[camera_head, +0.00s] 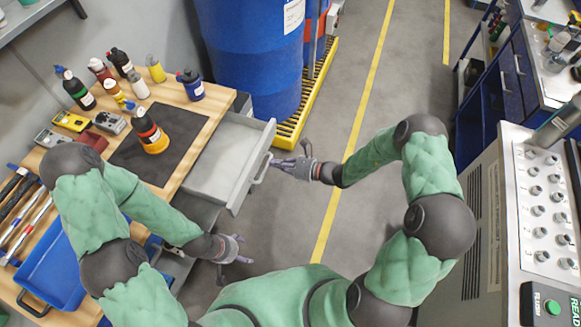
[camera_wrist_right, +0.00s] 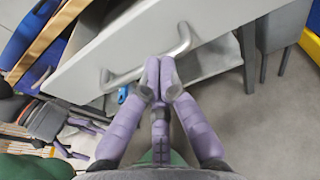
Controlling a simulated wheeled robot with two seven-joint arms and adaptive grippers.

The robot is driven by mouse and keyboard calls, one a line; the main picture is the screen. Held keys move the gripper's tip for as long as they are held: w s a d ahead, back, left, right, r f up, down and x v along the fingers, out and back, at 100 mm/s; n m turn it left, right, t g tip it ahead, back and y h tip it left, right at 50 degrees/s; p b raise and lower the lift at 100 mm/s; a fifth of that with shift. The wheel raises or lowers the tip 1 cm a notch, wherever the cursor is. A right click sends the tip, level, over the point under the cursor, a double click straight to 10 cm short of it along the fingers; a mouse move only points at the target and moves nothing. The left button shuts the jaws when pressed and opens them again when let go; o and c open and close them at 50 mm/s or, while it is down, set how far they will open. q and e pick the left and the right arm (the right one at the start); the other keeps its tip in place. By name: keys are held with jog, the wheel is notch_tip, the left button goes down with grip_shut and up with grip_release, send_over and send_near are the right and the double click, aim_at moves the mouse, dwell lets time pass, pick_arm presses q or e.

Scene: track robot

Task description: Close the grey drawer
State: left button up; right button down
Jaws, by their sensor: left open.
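The grey drawer (camera_head: 217,158) is pulled out from the right side of the workbench, and its inside looks empty. Its bar handle (camera_head: 262,169) is on the front panel, which also shows in the right wrist view (camera_wrist_right: 120,50). My right gripper (camera_head: 276,163) is at the handle, its fingers pointing at the drawer front. In the right wrist view, two fingertips are close together beside the handle (camera_wrist_right: 150,62); I cannot tell if they touch it. My left gripper (camera_head: 244,250) is open and empty, below the drawer and apart from it.
The wooden workbench (camera_head: 205,108) holds several bottles, a dark mat (camera_head: 125,158) and a blue tray (camera_head: 55,265). A blue barrel (camera_head: 250,55) stands on a yellow pallet behind the drawer. A grey control panel (camera_head: 540,190) is at the right. The floor right of the drawer is clear.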

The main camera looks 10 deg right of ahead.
aim_at(229, 153)
jog(key=r+b+x, duration=0.1)
jog(key=x, duration=0.5)
jog(key=r+x, duration=0.1)
jog(key=x, duration=0.5)
jog(key=r+b+x, duration=0.1)
jog(key=x, duration=0.5)
jog(key=shift+w+a+r+b, duration=0.2)
jog(key=shift+w+r+b, duration=0.15)
jog(key=shift+w+a, duration=0.15)
jog(key=shift+a, duration=0.05)
pick_arm(q)
notch_tip(229, 153, down, 3)
jog(key=shift+s+r, duration=0.1)
pick_arm(e)
jog(key=shift+r, duration=0.15)
jog(key=shift+d+r, duration=0.1)
